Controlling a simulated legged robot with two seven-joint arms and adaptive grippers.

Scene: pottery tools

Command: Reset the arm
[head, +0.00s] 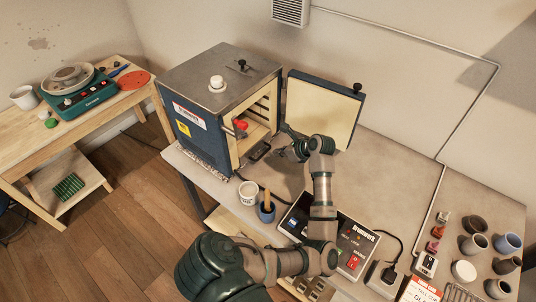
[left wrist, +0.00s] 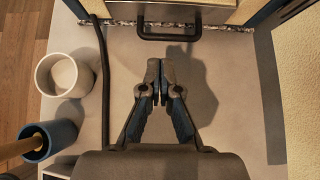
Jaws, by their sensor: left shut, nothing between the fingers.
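My left arm reaches up over the table in the head view. My left gripper (head: 287,134) is near the open front of the kiln (head: 212,100), beside its open door (head: 322,108). In the left wrist view the gripper (left wrist: 160,72) is shut with its fingertips together and nothing between them. The fingertips point toward a dark handle (left wrist: 168,38) at the kiln's front and appear apart from it. A red object (head: 240,124) shows inside the kiln. My right gripper is not in view.
A white cup (head: 248,192) and a blue pot with a wooden-handled tool (head: 266,211) stand left of my arm. A control box (head: 354,240) lies below the gripper. Several small pots (head: 473,244) stand at right. Table between door and pots is mostly clear.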

